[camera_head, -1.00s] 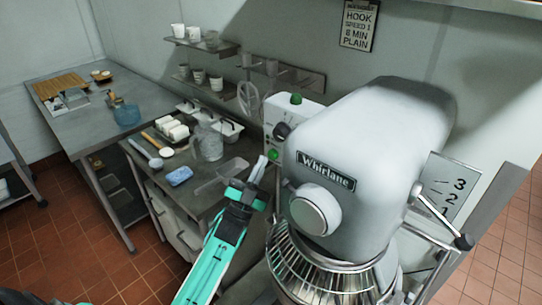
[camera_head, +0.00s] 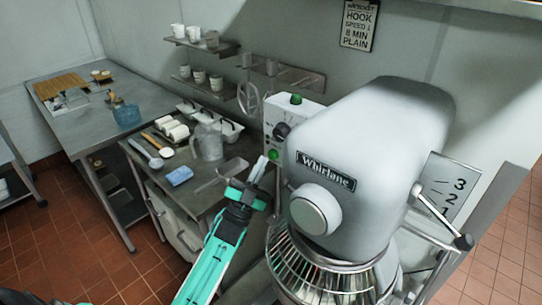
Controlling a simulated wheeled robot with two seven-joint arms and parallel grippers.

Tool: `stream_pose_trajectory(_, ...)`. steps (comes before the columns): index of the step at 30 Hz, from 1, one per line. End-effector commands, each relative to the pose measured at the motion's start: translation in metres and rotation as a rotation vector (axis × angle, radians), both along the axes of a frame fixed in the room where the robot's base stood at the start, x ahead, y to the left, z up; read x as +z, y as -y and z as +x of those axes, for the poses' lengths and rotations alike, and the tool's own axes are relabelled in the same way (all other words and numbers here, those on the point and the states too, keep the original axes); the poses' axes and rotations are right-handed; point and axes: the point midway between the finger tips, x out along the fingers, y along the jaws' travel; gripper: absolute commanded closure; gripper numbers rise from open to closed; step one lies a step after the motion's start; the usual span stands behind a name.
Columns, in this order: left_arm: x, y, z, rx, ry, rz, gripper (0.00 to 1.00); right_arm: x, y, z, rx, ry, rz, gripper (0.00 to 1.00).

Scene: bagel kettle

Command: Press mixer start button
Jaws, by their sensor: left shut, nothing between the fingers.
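The large grey Whirlane mixer (camera_head: 370,130) stands at the right, with a wire guard (camera_head: 310,270) around its bowl. Its white control box (camera_head: 290,112) is on the mixer's left side. The box has a green button on top (camera_head: 296,98), a dark knob (camera_head: 282,130) and a green button low on its front (camera_head: 273,154). My left gripper (camera_head: 261,165) is shut and empty, its fingertips pointing up just below and left of the lower green button. Whether the tips touch it I cannot tell. My right gripper is not in view.
A steel counter (camera_head: 200,200) behind my left arm holds a blue sponge (camera_head: 179,176), a clear jug (camera_head: 208,142) and white containers. A wall sign (camera_head: 359,24) reads hook, speed 1, 8 min, plain. Tiled floor is open at lower left.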

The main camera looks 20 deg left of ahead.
Motion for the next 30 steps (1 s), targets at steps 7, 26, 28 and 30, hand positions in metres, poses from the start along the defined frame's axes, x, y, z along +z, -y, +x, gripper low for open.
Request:
stream_pose_trajectory(7, -0.0003, 0.0004, 0.0013, 0.0, 0.0, 0.0, 1.0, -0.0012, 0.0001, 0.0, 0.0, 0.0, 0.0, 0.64)
stream_pose_trajectory(26, 0.0, 0.003, 0.0085, 0.0, 0.0, 0.0, 1.0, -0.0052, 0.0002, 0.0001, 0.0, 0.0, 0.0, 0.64)
stream_pose_trajectory(28, 0.0, 0.0032, 0.0091, 0.0, 0.0, 0.0, 1.0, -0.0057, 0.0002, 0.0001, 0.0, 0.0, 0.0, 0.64)
stream_pose_trajectory(30, 0.0, 0.0034, 0.0099, 0.0, 0.0, 0.0, 1.0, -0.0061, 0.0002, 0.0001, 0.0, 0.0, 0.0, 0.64)
